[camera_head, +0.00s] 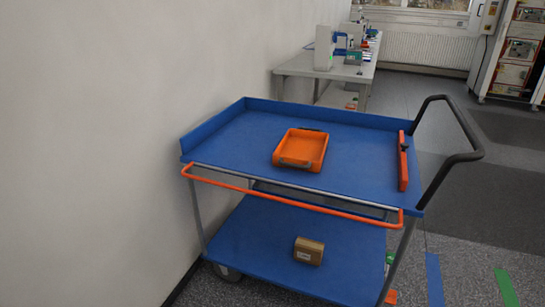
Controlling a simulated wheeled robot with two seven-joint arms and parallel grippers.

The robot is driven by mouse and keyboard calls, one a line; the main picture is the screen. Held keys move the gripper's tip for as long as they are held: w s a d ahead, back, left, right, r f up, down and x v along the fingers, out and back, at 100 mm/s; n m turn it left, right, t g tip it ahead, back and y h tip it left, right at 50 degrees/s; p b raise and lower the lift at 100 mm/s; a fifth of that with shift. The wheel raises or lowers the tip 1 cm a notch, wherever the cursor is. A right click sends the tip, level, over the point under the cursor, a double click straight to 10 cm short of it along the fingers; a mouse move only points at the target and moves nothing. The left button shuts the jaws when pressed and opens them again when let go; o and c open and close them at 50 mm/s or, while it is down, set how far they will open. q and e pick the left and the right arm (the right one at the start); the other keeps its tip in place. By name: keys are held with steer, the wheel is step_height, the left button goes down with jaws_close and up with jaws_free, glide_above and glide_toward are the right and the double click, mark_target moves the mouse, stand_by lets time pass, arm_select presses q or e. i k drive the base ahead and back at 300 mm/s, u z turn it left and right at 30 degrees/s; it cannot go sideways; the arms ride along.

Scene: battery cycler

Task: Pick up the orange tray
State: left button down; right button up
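The orange tray (303,148) lies flat on the blue top shelf of a cart (235,137), near the middle of that shelf. It is a shallow open box with a grey part on its near wall and a dark part at its far wall. It looks empty. Neither of my grippers shows in the head view.
An orange bar (403,162) stands along the cart's right edge, beside a black push handle (470,155). An orange rail (290,203) runs along the near side. A small brown box (309,250) sits on the lower shelf. A white wall closes the left side.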

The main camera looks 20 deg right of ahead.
mark_target(301, 148)
steer(key=u, duration=3.55)
steer(key=i, duration=0.15)
steer(key=z, duration=2.55)
steer(key=i, duration=1.25)
steer(key=z, duration=0.75)
